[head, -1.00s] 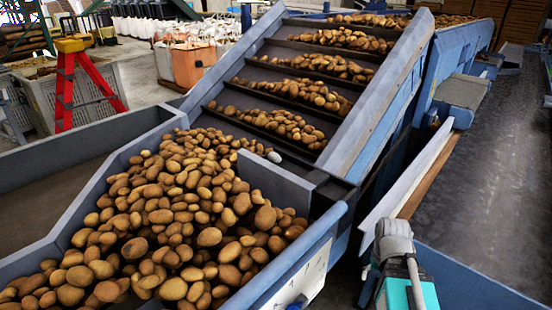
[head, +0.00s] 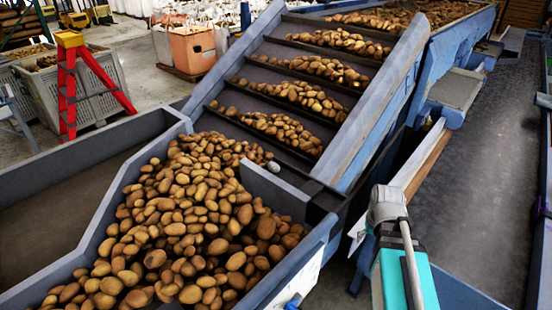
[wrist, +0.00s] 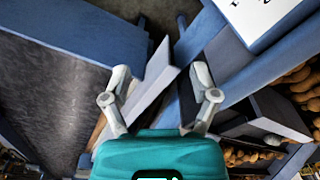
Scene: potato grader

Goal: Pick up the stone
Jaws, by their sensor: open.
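A pale grey stone (head: 272,167) lies at the foot of the inclined conveyor, at the right edge of the potato heap (head: 190,225) in the head view. A small pale shape in the wrist view, among potatoes at the lower right, looks like the same stone (wrist: 272,139). My gripper (wrist: 161,75) is open and empty in the wrist view, its two grey fingers spread. It points at the machine's frame and a pale board, well apart from the stone. In the head view my arm is at the lower right, to the right of the hopper.
The blue hopper wall (head: 285,262) stands between my arm and the heap. The slatted conveyor (head: 262,72) rises behind the stone, carrying potatoes. A grey divider plate (head: 274,190) stands just in front of the stone. A dark belt (head: 490,150) runs along the right.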

